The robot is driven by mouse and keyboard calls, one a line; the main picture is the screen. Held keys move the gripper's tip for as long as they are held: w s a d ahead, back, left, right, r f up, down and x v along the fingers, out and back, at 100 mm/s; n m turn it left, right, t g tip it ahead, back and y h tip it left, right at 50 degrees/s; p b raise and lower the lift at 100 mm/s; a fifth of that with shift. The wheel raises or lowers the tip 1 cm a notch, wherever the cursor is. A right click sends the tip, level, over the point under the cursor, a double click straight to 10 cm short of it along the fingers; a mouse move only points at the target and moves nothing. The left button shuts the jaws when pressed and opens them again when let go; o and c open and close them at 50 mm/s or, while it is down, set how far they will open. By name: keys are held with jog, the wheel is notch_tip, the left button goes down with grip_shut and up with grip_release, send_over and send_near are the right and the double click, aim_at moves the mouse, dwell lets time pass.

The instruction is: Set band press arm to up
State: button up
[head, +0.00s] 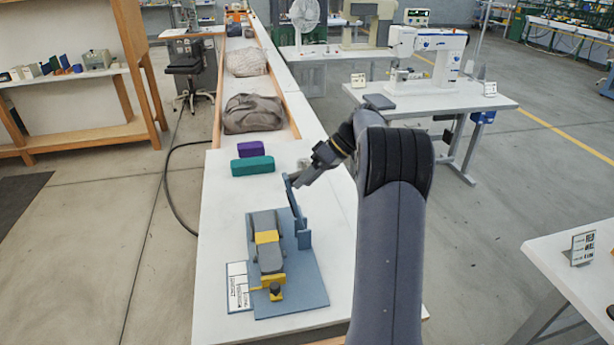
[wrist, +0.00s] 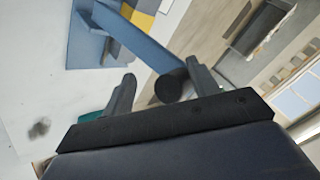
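The band press stands on a blue base plate (head: 300,289) on the white table. Its blue press arm (head: 295,203) rises steeply from a short blue post (head: 304,240), tilted a little. My gripper (head: 292,180) is at the arm's upper end. In the wrist view, the blue arm (wrist: 150,44) runs to a dark round knob (wrist: 172,84) at its end. My gripper (wrist: 160,69) is open there, its two fingers on either side of the knob, with a visible gap on the left finger's side. Whether the right finger touches the knob cannot be told.
A grey and yellow clamp-like fixture (head: 267,238) sits on the plate, with a white label card (head: 237,287) beside it. A teal block (head: 252,166) and a purple block (head: 251,149) lie behind the press. A grey cloth bundle (head: 253,113) lies farther back.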

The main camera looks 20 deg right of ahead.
jog(key=shift+w+a+r, duration=0.1)
jog(key=shift+r, duration=0.2)
jog(key=shift+r, duration=0.15)
jog(key=v, duration=1)
jog(key=shift+d, duration=0.25)
jog(key=shift+a, duration=0.1)
jog(key=x, duration=0.9)
jog(key=shift+a+f, duration=0.25)
jog(key=shift+a, duration=0.1)
jog(key=shift+d+f, duration=0.1)
